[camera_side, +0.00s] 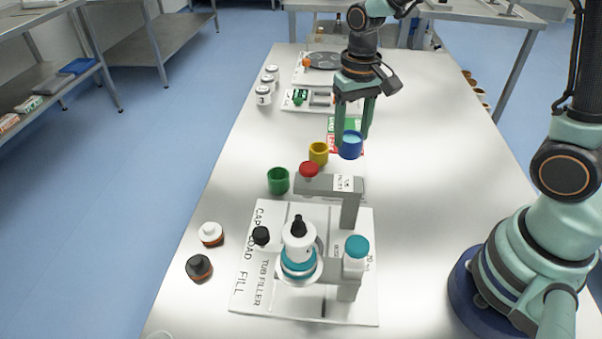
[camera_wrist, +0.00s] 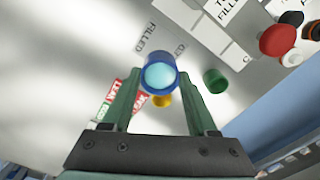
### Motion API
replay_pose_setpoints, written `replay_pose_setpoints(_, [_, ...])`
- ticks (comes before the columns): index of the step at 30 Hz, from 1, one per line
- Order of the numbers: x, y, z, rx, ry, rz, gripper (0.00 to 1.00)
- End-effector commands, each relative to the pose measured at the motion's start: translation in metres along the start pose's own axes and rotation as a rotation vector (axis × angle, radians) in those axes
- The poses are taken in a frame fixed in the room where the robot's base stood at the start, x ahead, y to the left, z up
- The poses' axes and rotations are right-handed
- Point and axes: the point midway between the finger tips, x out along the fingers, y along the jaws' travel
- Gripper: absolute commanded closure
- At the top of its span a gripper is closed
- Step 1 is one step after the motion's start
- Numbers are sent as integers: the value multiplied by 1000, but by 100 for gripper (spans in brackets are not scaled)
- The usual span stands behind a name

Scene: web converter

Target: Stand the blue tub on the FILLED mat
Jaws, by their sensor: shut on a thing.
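The blue tub (camera_side: 350,146) is held between the two fingers of my gripper (camera_side: 355,134), above the table. It is upright or nearly so. In the wrist view the blue tub (camera_wrist: 159,74) sits between the fingertips of my gripper (camera_wrist: 160,82), with light blue contents showing inside. The FILLED mat (camera_wrist: 149,38) lies flat on the table, just above the tub in the wrist view, its lettering readable. In the side view I cannot make out this mat clearly; the tub and the filler arm stand in front of that area.
A yellow tub (camera_side: 318,154) and a green tub (camera_side: 278,181) stand left of the held tub. The tub filler (camera_side: 250,305), with a red-topped arm (camera_side: 309,169), stands nearer the camera. A red and green card (camera_side: 335,126) lies behind. The table's right side is clear.

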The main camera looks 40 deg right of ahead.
Motion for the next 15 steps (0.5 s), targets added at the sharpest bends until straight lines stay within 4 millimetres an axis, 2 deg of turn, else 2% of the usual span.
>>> replay_pose_setpoints(1, [14,1,2,0,-8,3,99])
replay_pose_setpoints(6, [47,0,2,0,-5,2,99])
replay_pose_setpoints(15, [74,0,1,0,-3,1,99])
